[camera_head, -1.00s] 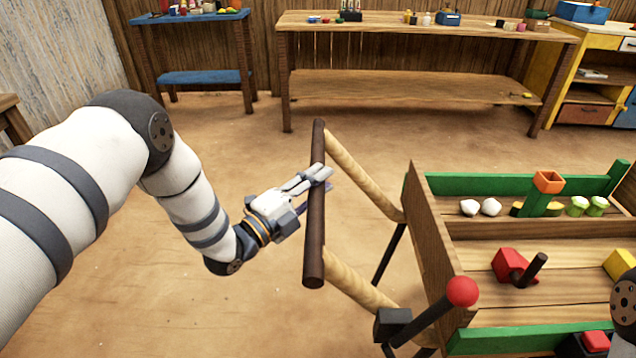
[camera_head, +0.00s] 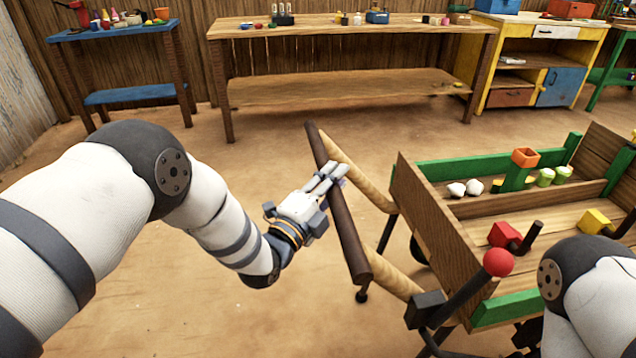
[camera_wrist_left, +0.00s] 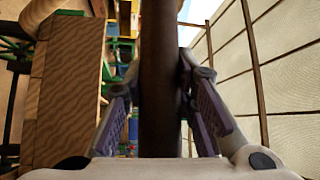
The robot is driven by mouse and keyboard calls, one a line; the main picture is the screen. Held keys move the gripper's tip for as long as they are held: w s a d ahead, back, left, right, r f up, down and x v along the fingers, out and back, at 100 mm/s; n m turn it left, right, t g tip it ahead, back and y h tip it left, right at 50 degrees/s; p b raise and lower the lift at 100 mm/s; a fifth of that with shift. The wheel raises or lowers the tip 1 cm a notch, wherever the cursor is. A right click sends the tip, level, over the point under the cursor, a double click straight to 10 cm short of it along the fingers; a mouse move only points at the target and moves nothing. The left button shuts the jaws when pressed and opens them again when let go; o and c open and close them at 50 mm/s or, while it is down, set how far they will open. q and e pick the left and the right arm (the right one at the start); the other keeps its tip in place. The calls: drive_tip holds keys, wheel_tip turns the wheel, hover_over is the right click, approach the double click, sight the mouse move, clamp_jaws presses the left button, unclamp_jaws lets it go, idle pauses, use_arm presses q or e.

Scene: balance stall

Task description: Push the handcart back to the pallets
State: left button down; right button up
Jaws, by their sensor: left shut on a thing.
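The handcart (camera_head: 428,210) is a wooden box cart with green side rails, at the right in the head view. Its dark handle bar (camera_head: 352,248) is joined to the box by two pale wooden shafts. My left gripper (camera_head: 335,175) is shut on the handle bar near its middle. In the left wrist view the bar (camera_wrist_left: 160,80) stands between the two fingers (camera_wrist_left: 163,105). My right arm comes in at the lower right, in front of the cart; its gripper is out of the picture. I see no pallets.
In the cart are white lumps (camera_head: 465,188), an orange-topped green piece (camera_head: 520,170), and red and yellow blocks (camera_head: 595,220). A long wooden table (camera_head: 350,28), a blue table (camera_head: 115,32) and a yellow cabinet (camera_head: 530,60) stand behind. The dirt floor left of the cart is clear.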

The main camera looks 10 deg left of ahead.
use_arm(q)
drive_tip(key=shift+s+f, duration=0.1)
drive_tip(key=shift+f, duration=0.15)
drive_tip(key=c, duration=1.6)
unclamp_jaws()
drive_tip(key=o, duration=0.3)
drive_tip(key=shift+r, duration=0.1)
drive_tip(key=v, duration=1.2)
drive_tip(key=shift+r, duration=0.1)
